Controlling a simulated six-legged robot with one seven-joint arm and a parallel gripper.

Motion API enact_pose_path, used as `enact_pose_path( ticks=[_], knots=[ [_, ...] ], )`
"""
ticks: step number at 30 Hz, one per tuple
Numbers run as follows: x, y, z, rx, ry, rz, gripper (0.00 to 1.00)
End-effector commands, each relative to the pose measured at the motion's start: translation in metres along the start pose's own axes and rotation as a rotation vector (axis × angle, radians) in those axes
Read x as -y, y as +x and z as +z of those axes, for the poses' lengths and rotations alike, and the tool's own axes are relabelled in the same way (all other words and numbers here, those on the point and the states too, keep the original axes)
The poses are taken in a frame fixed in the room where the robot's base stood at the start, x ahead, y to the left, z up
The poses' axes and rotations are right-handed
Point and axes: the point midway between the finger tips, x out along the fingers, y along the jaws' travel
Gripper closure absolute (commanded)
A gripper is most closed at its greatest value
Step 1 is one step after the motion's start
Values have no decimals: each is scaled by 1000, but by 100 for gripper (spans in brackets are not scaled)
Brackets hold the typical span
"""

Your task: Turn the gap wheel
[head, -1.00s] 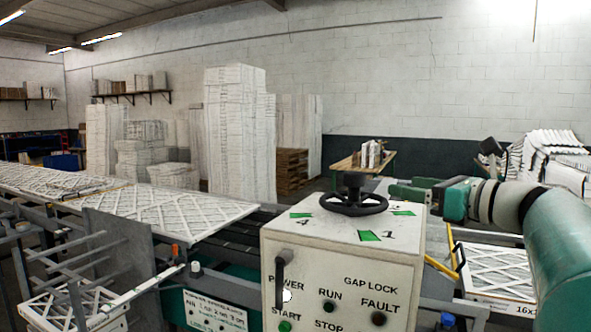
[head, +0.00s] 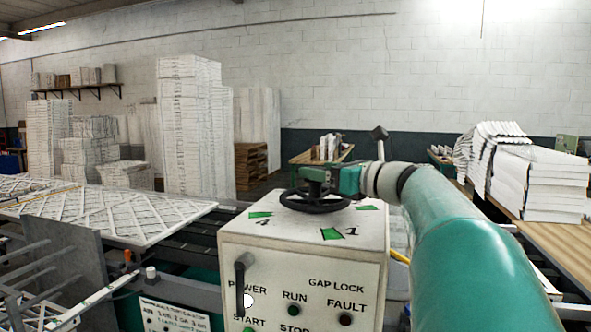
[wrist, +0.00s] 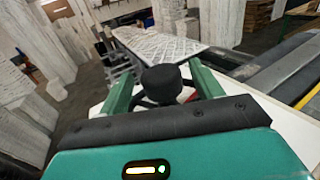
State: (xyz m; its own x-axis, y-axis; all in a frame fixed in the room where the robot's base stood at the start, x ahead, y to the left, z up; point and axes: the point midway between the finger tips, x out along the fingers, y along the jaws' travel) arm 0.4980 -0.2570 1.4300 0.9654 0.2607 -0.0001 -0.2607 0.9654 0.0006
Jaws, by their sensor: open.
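The black gap wheel (head: 316,207) lies flat on top of the white control box (head: 300,236), with green marks and numbers around it. A dark knob stands up from the wheel; in the wrist view the knob (wrist: 163,83) sits between my two green fingers. My gripper (head: 318,176) is open at the wheel, with its fingers on either side of the knob. Gaps seem to show beside the knob, but I cannot tell whether either finger touches it. The wheel's rim is mostly hidden behind the knob and my gripper in the wrist view.
The box front has a black lever handle (head: 242,275), buttons and lamps. A conveyor with pleated filters (head: 120,215) runs to the left. Stacked white filters (head: 190,130) stand behind. A wooden table (head: 555,235) with a white stack (head: 545,180) is at right.

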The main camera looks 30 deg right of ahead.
Motion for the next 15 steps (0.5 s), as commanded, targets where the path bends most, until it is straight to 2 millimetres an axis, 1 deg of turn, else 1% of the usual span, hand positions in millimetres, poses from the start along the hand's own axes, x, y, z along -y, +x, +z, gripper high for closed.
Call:
enact_pose_path(
  ticks=[1,6,14,15],
  knots=[
    [0,8,0,0,0,2,35],
    [1,23,0,0,1,1,35],
    [1,25,0,0,0,0,35],
    [1,25,0,0,0,0,39]
  ],
)
